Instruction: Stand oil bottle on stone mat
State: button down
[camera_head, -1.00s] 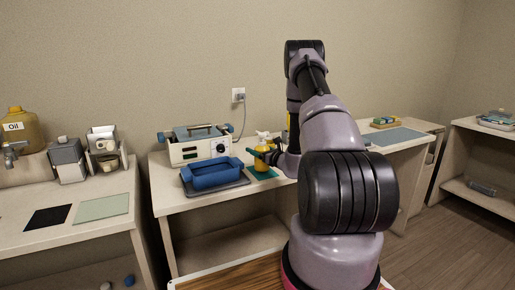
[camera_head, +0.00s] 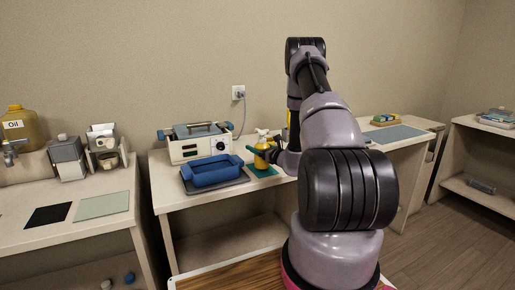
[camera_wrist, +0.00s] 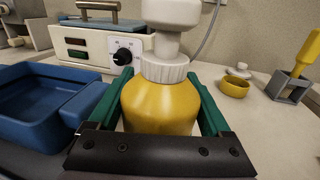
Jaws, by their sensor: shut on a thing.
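The bottle's base is hidden there. Flat mats on the left counter are black (camera_head: 47,215) and pale grey-green (camera_head: 101,205); a blue-grey one (camera_head: 394,134) lies at right. I cannot tell which is the stone mat.
A blue tray (camera_head: 211,171) on a dark pad stands left of the bottle, with the wax warmer (camera_head: 200,147) behind. In the wrist view a yellow bowl (camera_wrist: 235,87) and a grey holder (camera_wrist: 288,87) stand to the right. An oil jug (camera_head: 22,130) is far left.

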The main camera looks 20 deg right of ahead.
jog(key=shift+f, duration=0.6)
dwell(0.6)
grip_release()
jog(key=shift+s, duration=0.1)
dwell(0.4)
jog(key=shift+v, duration=3.9)
jog(key=v, duration=1.1)
